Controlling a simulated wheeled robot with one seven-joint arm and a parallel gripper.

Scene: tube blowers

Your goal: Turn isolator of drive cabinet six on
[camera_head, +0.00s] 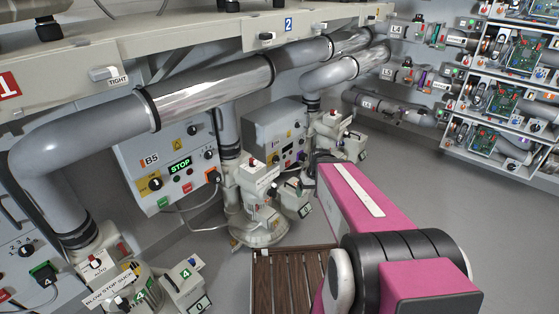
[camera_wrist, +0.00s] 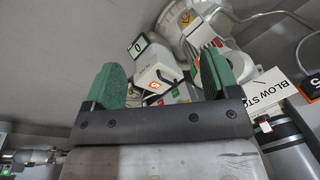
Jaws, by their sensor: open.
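In the head view a grey cabinet (camera_head: 276,128) stands behind the pipes, right of the cabinet marked B5 (camera_head: 166,140). Its own label is too small to read, so I cannot confirm it is cabinet six. Small dark and coloured controls show on its front, but I cannot pick out the isolator's position. In the wrist view my gripper (camera_wrist: 162,78) is open, its two green fingers apart with nothing held. Beyond the fingers is a white box (camera_wrist: 156,62) with an orange number label. No cabinet isolator is clear in the wrist view.
Blower units, one of them a white blower (camera_head: 262,215), stand on the floor before the cabinets. A large grey pipe (camera_head: 190,92) runs above. A wooden slatted platform (camera_head: 285,280) lies beside my pink arm. Racks of circuit boards (camera_head: 500,97) stand at right; grey floor there is free.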

